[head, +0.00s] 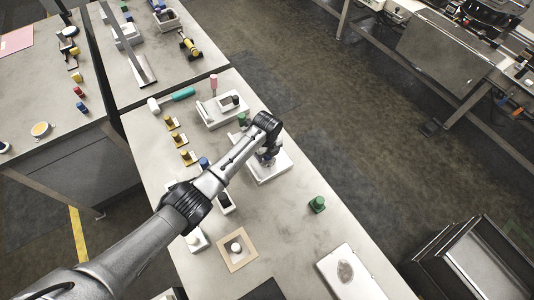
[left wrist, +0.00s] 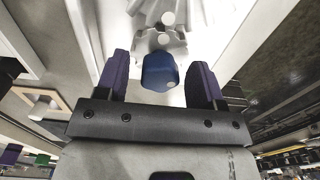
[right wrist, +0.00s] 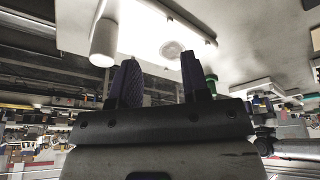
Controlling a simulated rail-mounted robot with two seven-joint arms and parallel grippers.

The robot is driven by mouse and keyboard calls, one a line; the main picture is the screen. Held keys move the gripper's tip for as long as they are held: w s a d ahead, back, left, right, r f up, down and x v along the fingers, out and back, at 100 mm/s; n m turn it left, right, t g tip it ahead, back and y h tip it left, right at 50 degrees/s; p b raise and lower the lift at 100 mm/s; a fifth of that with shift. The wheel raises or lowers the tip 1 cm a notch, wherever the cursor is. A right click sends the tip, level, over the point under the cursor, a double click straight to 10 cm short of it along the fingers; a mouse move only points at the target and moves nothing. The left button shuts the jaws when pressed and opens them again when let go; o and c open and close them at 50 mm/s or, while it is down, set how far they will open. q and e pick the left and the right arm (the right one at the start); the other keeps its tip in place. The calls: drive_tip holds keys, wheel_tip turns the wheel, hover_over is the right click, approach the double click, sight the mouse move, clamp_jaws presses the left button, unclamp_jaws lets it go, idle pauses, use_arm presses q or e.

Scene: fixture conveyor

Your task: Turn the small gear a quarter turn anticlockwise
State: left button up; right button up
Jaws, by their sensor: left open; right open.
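My left gripper (head: 267,158) is over a white base plate (head: 272,174) on the grey bench. In the left wrist view its two purple-padded fingers (left wrist: 160,88) are open, one on each side of a dark blue block or knob (left wrist: 160,72), with gaps on both sides. Beyond the block are pale grey toothed gear shapes (left wrist: 160,20). Which gear is the small one I cannot tell; in the head view my arm and gripper hide most of them. My right gripper (right wrist: 157,82) is open and empty near a bright white panel with a round disc (right wrist: 172,50).
Several yellow pieces (head: 188,157) stand left of my arm. A white tray (head: 222,112) stands behind. A green piece (head: 317,204) and a white plate with an oval inset (head: 345,271) lie to the right and front. A tan square frame (head: 237,251) lies in front.

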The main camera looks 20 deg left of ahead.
use_arm(q)
drive_tip(key=shift+f, duration=0.25)
drive_tip(key=c, duration=0.9)
